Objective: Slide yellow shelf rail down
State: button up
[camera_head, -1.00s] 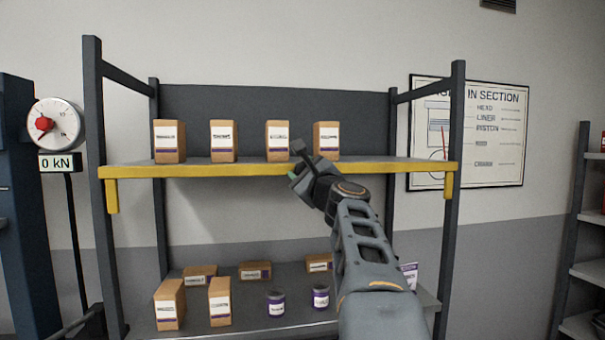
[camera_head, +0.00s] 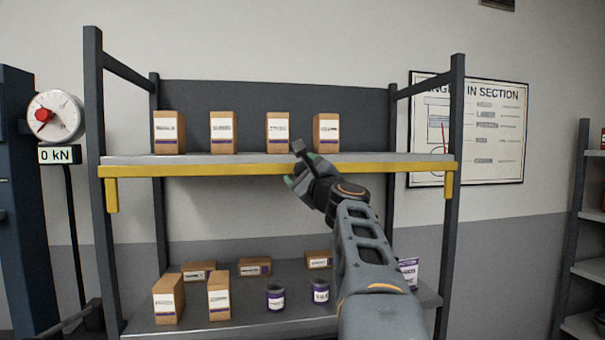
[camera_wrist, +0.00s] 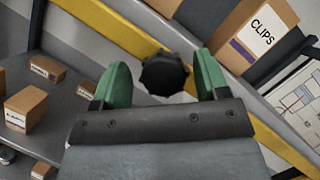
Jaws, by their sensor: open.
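The yellow shelf rail (camera_head: 200,171) runs level across the front of the upper shelf (camera_head: 250,158), with short yellow end pieces hanging down at both posts. A strip of the grey shelf shows above it. In the wrist view the rail (camera_wrist: 110,30) crosses diagonally beyond my fingers. My gripper (camera_head: 292,182) is at the rail, right of its middle, and hides a short stretch of it. In the wrist view my gripper (camera_wrist: 162,65) has its green fingers apart, one on each side of a dark rounded knob (camera_wrist: 165,75). I cannot tell whether they touch it.
Several cardboard boxes (camera_head: 222,132) stand on the upper shelf just above the rail. The lower shelf (camera_head: 245,315) holds more boxes and two purple tins (camera_head: 275,298). Dark posts (camera_head: 456,200) bound the rack. The space between shelves is open left of my arm.

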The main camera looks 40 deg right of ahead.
jog(key=b+v, duration=0.4)
jog(key=v, duration=0.9)
jog(key=shift+s+b, duration=0.3)
jog(key=shift+s, duration=0.1)
jog(key=shift+a, duration=0.1)
jog(key=w+a+f+n+g+y, duration=0.15)
jog(key=f+n+g, duration=0.45)
jog(key=f, duration=0.8)
jog(key=w+a+f+n+g+y, duration=0.1)
jog(key=a+f+n+g, duration=0.2)
jog(key=f+n+g, duration=0.75)
jog(key=s+a+f+n, duration=0.3)
jog(key=a+f+n, duration=0.3)
jog(key=a+f, duration=0.2)
jog(key=s+a+f+n, duration=0.4)
jog(key=a+f+n, duration=0.2)
jog(key=f, duration=0.6)
jog(key=a+y, duration=0.1)
jog(key=a, duration=0.1)
jog(key=shift+a+f+g, duration=0.25)
jog(key=shift+a+g, duration=0.1)
